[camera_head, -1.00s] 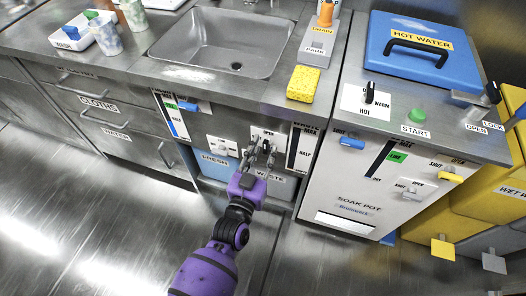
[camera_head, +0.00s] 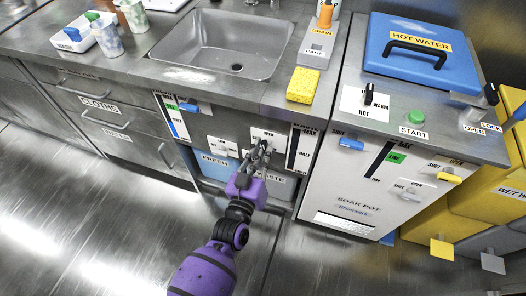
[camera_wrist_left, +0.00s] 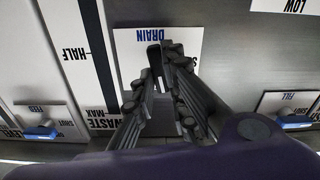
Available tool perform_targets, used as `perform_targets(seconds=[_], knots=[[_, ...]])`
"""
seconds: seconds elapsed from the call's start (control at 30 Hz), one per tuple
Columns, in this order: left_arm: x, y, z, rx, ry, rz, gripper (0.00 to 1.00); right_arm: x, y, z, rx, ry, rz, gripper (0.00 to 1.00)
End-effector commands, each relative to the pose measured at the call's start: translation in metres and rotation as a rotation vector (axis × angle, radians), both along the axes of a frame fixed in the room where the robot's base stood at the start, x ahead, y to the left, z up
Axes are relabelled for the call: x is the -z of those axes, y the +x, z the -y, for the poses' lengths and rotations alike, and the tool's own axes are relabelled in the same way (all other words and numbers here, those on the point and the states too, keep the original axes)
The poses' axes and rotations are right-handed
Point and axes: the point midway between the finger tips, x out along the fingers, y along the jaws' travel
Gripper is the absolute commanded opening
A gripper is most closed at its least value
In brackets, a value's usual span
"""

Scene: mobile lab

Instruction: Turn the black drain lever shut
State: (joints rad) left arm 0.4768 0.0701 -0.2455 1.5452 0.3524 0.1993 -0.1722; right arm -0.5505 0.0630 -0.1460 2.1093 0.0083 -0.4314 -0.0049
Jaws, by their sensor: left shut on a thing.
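The black drain lever (camera_wrist_left: 154,54) shows in the left wrist view between my finger tips, in front of a white plate (camera_wrist_left: 184,36) marked DRAIN. My left gripper (camera_wrist_left: 165,58) is shut on the lever. In the head view my left gripper (camera_head: 257,152) reaches up to the cabinet front below the sink, at the plate (camera_head: 268,134) marked OPEN. There the fingers hide most of the lever, so its exact angle is hard to tell. My right gripper is in neither view.
A blue-fronted FRESH bin (camera_head: 215,167) and a WASTE bin (camera_head: 280,186) sit below the plates. Blue FEED (camera_wrist_left: 42,132) and FILL (camera_wrist_left: 292,121) levers flank the drain plate. The soak pot cabinet (camera_head: 350,195) stands close on the right. The floor at left is clear.

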Motion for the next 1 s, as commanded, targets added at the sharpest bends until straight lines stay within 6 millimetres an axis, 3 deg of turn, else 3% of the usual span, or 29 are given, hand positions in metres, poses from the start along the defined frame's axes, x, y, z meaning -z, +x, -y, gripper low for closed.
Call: perform_targets(seconds=[0.57,1.0], knots=[[0.002,0.0,-0.003,-0.001,-0.514,-0.168,0.0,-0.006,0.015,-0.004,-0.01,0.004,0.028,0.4],[0.005,0.001,-0.004,0.0,-0.909,-0.298,0.0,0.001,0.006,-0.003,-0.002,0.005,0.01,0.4]])
